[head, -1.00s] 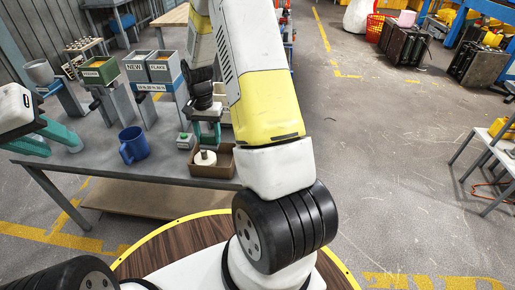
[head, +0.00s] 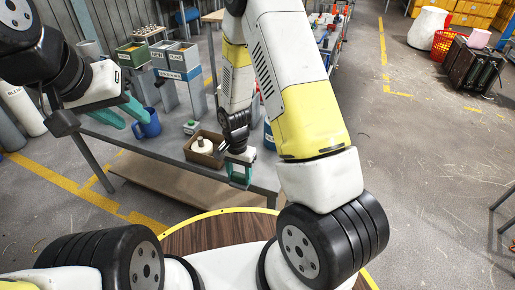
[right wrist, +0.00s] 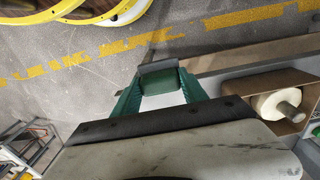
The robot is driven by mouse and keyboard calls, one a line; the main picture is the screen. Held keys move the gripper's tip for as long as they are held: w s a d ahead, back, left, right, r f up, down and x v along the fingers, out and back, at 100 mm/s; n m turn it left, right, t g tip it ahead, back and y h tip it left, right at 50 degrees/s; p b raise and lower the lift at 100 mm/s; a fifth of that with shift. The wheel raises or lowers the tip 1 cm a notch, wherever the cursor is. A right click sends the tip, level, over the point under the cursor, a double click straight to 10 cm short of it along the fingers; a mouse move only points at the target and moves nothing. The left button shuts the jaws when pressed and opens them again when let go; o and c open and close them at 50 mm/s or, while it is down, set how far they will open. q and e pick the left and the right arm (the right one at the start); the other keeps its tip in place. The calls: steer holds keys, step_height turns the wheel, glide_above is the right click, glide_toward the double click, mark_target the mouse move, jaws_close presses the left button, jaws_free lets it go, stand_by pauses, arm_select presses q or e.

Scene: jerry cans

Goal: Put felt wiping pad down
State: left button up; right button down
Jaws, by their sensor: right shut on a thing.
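My right gripper (head: 239,178) points down at the front edge of the table, just right of the cardboard box. In the right wrist view its green fingers (right wrist: 160,92) close on a small dark grey-green block, which I take to be the felt wiping pad (right wrist: 158,67). In the head view the pad cannot be made out. My left gripper (head: 128,114) is at the left end of the table, its two teal fingers apart with nothing seen between them, near the blue mug (head: 148,124).
The cardboard box (head: 206,157) on the table (head: 168,151) holds a white round piece with a knob (head: 203,145). Labelled bins (head: 182,66) stand behind. A small green-topped block (head: 191,126) is near the box.

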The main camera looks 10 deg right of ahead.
steer(key=w+d, duration=0.6)
steer(key=w+d+f, duration=0.1)
steer(key=w+d, duration=0.2)
steer(key=shift+f, duration=0.1)
steer(key=shift+w+d+f, duration=0.2)
steer(key=shift+d+f, duration=0.05)
steer(key=shift+f, duration=1.5)
steer(key=shift+f, duration=0.1)
steer(key=c, duration=0.6)
jaws_free()
